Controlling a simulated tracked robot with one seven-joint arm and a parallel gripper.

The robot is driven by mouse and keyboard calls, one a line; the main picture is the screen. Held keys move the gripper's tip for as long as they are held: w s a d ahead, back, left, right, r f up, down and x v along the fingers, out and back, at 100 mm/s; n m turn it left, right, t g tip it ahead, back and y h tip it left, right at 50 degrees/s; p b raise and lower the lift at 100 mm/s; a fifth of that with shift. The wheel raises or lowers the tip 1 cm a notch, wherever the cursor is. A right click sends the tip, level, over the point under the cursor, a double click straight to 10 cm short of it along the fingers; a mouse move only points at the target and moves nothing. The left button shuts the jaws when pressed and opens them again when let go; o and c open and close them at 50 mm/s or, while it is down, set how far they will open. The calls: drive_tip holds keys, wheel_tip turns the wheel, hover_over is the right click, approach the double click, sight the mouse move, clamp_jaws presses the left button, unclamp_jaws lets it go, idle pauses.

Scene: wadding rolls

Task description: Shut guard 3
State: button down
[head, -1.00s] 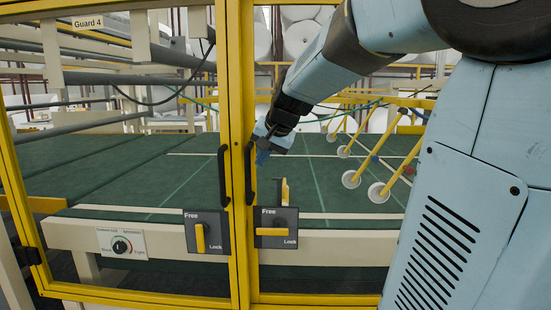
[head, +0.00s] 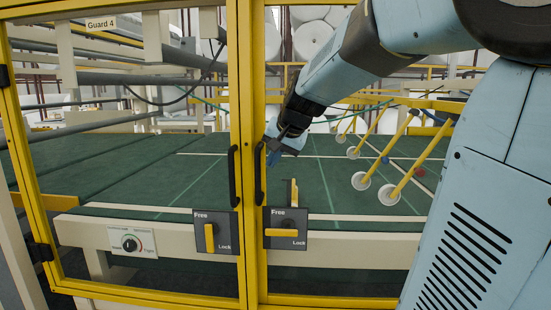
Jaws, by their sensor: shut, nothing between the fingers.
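The yellow-framed guard on the left carries the label "Guard 4" (head: 101,24). The yellow-framed guard on the right (head: 257,90) has no label in view; I take it to be guard 3. Its frame appears to stand right beside guard 4's frame; I cannot tell whether a small gap is there. The right guard's black handle (head: 259,174) is upright near the frame edge. My gripper (head: 273,157) is shut and empty, just right of this handle; I cannot tell whether it touches. The right guard's latch (head: 287,230) has its yellow lever lying horizontal.
Guard 4 has a black handle (head: 233,175) and a latch (head: 211,233) with its lever upright. A green conveyor bed (head: 150,170) lies behind the guards. Yellow rods with white discs (head: 389,194) stand at right. A dial panel (head: 131,241) is at lower left.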

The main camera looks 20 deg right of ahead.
drive_tip(key=s+d+f+v, duration=0.1)
drive_tip(key=d+v, duration=0.1)
drive_tip(key=v, duration=0.9)
drive_tip(key=s+a+f+n+h, duration=0.1)
drive_tip(key=s+a+f+n, duration=0.1)
drive_tip(key=s+f, duration=0.5)
drive_tip(key=s+a+f+n+g+h, duration=0.1)
drive_tip(key=s+a+f+n, duration=0.1)
drive_tip(key=s+f, duration=0.5)
drive_tip(key=shift+s+f+n+g, duration=0.35)
drive_tip(key=shift+s+n, duration=0.55)
drive_tip(key=shift+s, duration=0.35)
